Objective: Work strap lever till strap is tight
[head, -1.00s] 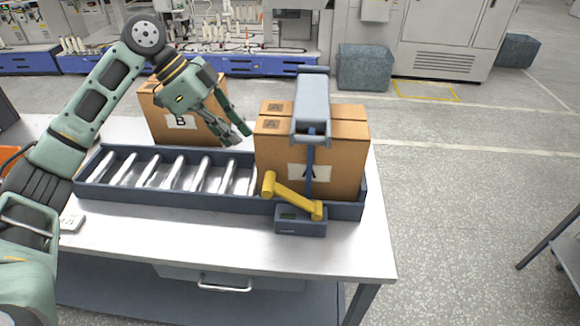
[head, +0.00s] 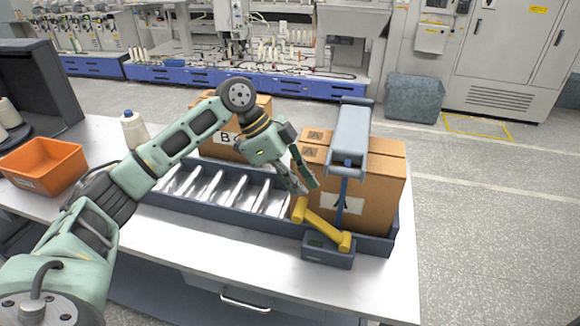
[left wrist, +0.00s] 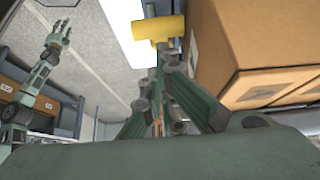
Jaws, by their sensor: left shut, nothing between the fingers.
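The yellow strap lever (head: 322,224) slants down to the right from its knob to a dark ratchet box (head: 328,253) on the tray's front. The blue strap (head: 342,203) runs down the front of carton A (head: 378,190) from a grey padded bar (head: 350,135) over its top. My left gripper (head: 305,187) is shut and empty, just above the lever's knob end. In the left wrist view, the lever's yellow knob (left wrist: 158,29) lies just beyond the fingertips; I cannot tell whether they touch. My right gripper (left wrist: 58,38) is small at the upper left there, its jaw state unclear.
The grey tray (head: 240,217) with metal rollers runs left from carton A. Carton B (head: 228,145) stands behind it. The table (head: 190,247) is clear in front.

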